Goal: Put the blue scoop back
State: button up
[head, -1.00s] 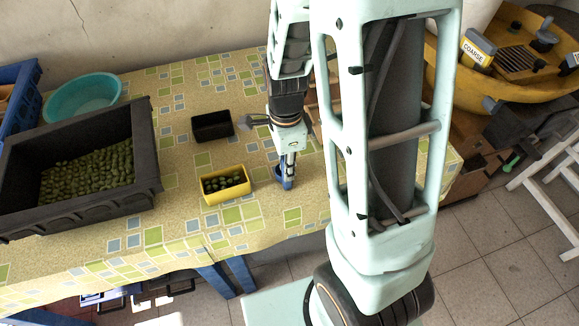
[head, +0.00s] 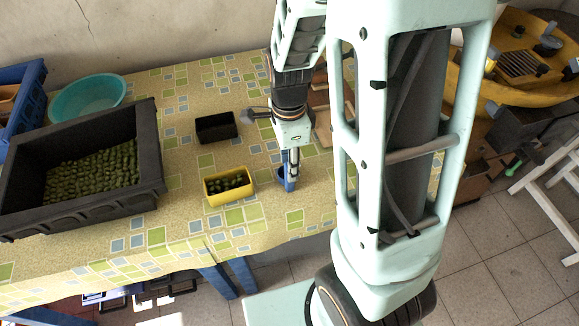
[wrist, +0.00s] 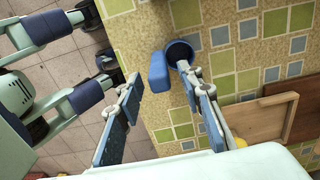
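The blue scoop (head: 282,175) stands on the patterned tablecloth near the table's front edge, right of the yellow box. In the wrist view its upright blue handle (wrist: 159,72) and round dark-blue cup (wrist: 180,50) show ahead of the fingertips. My gripper (head: 291,182) points down at the scoop in the head view and partly hides it. In the wrist view my gripper (wrist: 160,78) is open, its two blue-padded fingers well apart, with the handle appearing between the tips. I cannot tell how far the tips are above or around the handle.
The yellow box (head: 229,199) holds green produce. An empty black box (head: 216,127) sits behind it. A large black crate (head: 75,217) of green produce and a turquoise bowl (head: 87,98) stand left. A wooden tray (wrist: 255,110) lies close right of the fingers.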

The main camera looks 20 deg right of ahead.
notch_tip(320, 180, up, 10)
jog(key=shift+f+p, duration=0.2)
jog(key=shift+p, duration=0.25)
